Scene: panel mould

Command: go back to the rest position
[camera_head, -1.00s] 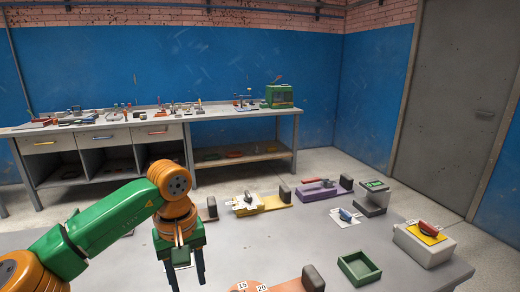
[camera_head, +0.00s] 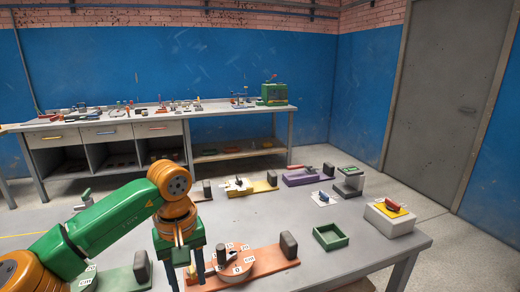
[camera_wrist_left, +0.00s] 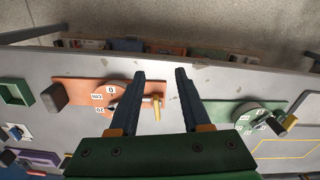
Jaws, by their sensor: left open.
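My left gripper (camera_head: 188,277) hangs pointing down over the near part of the grey table (camera_head: 375,248), in front of an orange dial fixture (camera_head: 240,268). Its jaws are open and empty. In the left wrist view the two dark fingers (camera_wrist_left: 160,76) are spread, with the orange fixture (camera_wrist_left: 85,95) to the left and a green dial fixture (camera_wrist_left: 220,110) to the right. My right gripper is not in view.
A green tray (camera_head: 331,237), a white block with a yellow top (camera_head: 395,220), a purple fixture (camera_head: 307,178) and a yellow fixture (camera_head: 262,187) stand on the table. A long workbench (camera_head: 110,121) runs along the blue wall.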

